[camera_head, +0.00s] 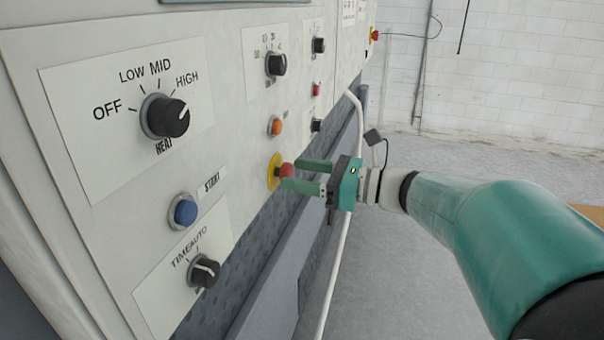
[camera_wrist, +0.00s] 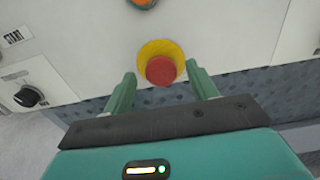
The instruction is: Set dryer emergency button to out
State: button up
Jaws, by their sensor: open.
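The emergency button is a red mushroom knob (camera_head: 286,171) on a yellow round collar (camera_head: 273,172), low on the pale panel. It also shows in the wrist view as a red knob (camera_wrist: 160,70) on its yellow collar (camera_wrist: 148,50). My gripper (camera_head: 297,175) is open, with its green fingers pointing at the panel on either side of the knob. In the wrist view my gripper's fingertips (camera_wrist: 160,80) stand left and right of the knob, with gaps between. I cannot tell whether the button is pressed in or out.
An orange button (camera_head: 276,127) sits above the red knob. A blue start button (camera_head: 184,211), a heat dial (camera_head: 168,117) and a time/auto dial (camera_head: 205,271) are to the left. A white pipe (camera_head: 341,240) runs down near my gripper. Open floor lies to the right.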

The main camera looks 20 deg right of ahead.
jog(key=v, duration=1.3)
jog(key=shift+d, duration=0.25)
jog(key=shift+s, duration=0.15)
jog(key=s+a+f+n+g+h, duration=0.2)
jog(key=s+a+f+n+h, duration=0.3)
jog(key=n, duration=0.7)
jog(key=s+a+f+n+g+h, duration=0.3)
jog(key=s+a+f+n+h, duration=0.2)
jog(key=n, duration=0.8)
notch_tip(320, 180, down, 4)
jog(key=a+h, duration=0.2)
jog(key=h, duration=0.2)
jog(key=shift+a+h, duration=0.3)
jog(key=shift+a, duration=0.05)
jog(key=shift+c, duration=0.5)
dwell(0.7)
